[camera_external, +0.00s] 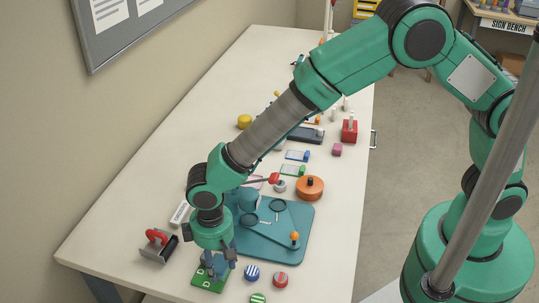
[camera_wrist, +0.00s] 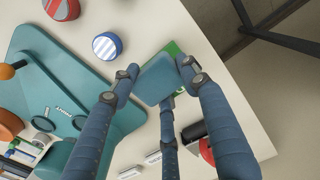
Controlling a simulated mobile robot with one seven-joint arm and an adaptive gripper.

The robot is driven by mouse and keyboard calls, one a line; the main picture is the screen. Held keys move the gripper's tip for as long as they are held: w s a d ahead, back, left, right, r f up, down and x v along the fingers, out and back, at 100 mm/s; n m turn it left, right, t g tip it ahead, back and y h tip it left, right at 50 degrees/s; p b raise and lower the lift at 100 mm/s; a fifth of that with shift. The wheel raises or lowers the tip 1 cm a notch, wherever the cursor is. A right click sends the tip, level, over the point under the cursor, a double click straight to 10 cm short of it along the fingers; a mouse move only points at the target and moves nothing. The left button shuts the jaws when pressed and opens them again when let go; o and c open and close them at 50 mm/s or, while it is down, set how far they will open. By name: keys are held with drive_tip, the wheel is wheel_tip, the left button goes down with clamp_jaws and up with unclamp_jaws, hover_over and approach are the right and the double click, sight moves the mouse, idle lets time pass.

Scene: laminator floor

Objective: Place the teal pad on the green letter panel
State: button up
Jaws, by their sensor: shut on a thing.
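My gripper (camera_external: 220,268) is shut on the small teal pad (camera_wrist: 156,80), which sits between its fingers in the wrist view. In the external view the pad (camera_external: 218,263) is partly hidden by the fingers. The green letter panel (camera_external: 205,283) lies flat on the table below the gripper, with white letters on its left part. In the wrist view only a strip of the panel (camera_wrist: 173,49) shows past the pad. The pad overlaps the panel in both views; I cannot tell whether they touch.
A large teal board (camera_external: 295,250) lies beside the panel, with an orange-knobbed lever. A blue striped puck (camera_external: 252,272), a red one (camera_external: 281,279) and a green one (camera_external: 258,298) stand to the right. A red-handled tool (camera_external: 158,243) is to the left. The table edge is near.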

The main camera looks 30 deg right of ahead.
sight(219, 272)
drive_tip(key=shift+f+b, duration=0.45)
drive_tip(key=shift+f, duration=1.3)
drive_tip(key=shift+f, duration=0.1)
drive_tip(key=o, duration=0.6)
drive_tip(key=shift+o, duration=0.2)
wheel_tip(219, 272, up, 12)
drive_tip(key=shift+r+p, duration=0.15)
drive_tip(key=shift+p, duration=1.05)
